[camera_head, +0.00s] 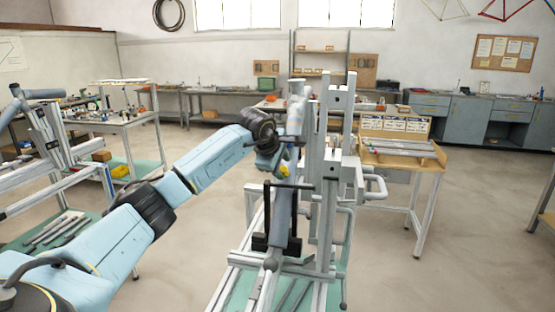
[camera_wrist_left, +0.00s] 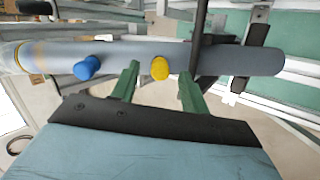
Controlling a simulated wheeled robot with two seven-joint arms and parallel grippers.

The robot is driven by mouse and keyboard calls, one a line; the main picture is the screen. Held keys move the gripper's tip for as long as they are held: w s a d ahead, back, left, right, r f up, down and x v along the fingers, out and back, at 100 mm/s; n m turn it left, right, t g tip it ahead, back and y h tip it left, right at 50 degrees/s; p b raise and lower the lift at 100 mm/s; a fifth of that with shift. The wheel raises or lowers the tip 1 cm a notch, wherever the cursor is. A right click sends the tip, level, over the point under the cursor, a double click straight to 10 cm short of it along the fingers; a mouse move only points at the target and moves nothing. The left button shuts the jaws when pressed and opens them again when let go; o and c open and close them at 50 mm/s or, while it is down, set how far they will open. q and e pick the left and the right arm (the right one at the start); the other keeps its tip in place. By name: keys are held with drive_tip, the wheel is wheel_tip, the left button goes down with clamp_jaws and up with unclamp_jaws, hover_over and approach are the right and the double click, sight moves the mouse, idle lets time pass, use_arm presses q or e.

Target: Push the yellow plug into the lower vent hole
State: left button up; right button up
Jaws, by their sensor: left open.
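The yellow plug (camera_wrist_left: 160,68) sticks out of the side of a grey-blue frame tube (camera_wrist_left: 225,60). How deep it sits, and the hole behind it, I cannot tell. A blue plug (camera_wrist_left: 87,68) sits in the same tube, to the left in the wrist view. My left gripper (camera_wrist_left: 158,88) is open, its green fingers on either side of the yellow plug, with no clear contact. In the head view the left gripper (camera_head: 276,163) is at the upright tube (camera_head: 279,215), with a bit of the yellow plug (camera_head: 284,167) showing. My right gripper is out of view.
The metal jig post (camera_head: 331,200) and its clamps stand close to the right of the tube. A dark clamp bar (camera_wrist_left: 200,40) crosses the tube near the right finger. A wooden side table (camera_head: 400,160) stands behind right. Open floor lies at the right.

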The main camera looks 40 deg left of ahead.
use_arm(q)
drive_tip(key=b+v, duration=0.1)
drive_tip(key=v, duration=1.2)
